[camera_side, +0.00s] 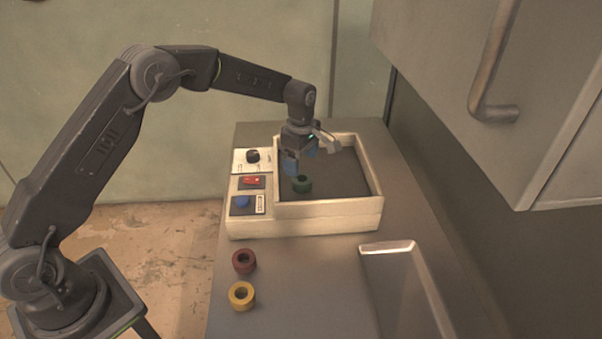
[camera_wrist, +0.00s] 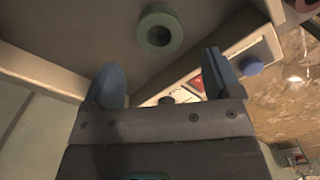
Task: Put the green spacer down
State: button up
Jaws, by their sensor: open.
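The green spacer (camera_side: 302,184) is a short ring lying on the dark floor of the cream-walled chamber (camera_side: 330,207), near its left side. It also shows in the wrist view (camera_wrist: 160,33), beyond the fingertips, with its hole facing the camera. My gripper (camera_side: 303,160) is over the left part of the chamber, just above and behind the spacer in the side view. Its two blue fingers are apart, also in the wrist view (camera_wrist: 163,80), with nothing between them. The spacer appears clear of both fingers.
A red spacer (camera_side: 244,261) and a yellow spacer (camera_side: 242,295) sit on the bench in front of the chamber. A metal tray (camera_side: 403,290) is at front right. A control panel with a black knob, red switch (camera_side: 252,181) and blue button (camera_side: 241,202) adjoins the chamber's left wall.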

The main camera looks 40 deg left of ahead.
jog(key=s+r+m+t, duration=0.1)
jog(key=s+r+m, duration=0.15)
jog(key=r, duration=0.55)
jog(key=s+r+m, duration=0.2)
jog(key=s+r, duration=0.2)
jog(key=r, duration=0.3)
jog(key=s+r+m+t, duration=0.2)
jog(key=s+r+m, duration=0.35)
jog(key=s, duration=0.45)
jog(key=s+f+m+t, duration=0.1)
jog(key=s+m, duration=0.8)
jog(key=s, duration=0.9)
jog(key=shift+s+d+f+m+t, duration=0.2)
jog(key=shift+s+m+t, duration=0.15)
jog(key=shift+t, duration=0.45)
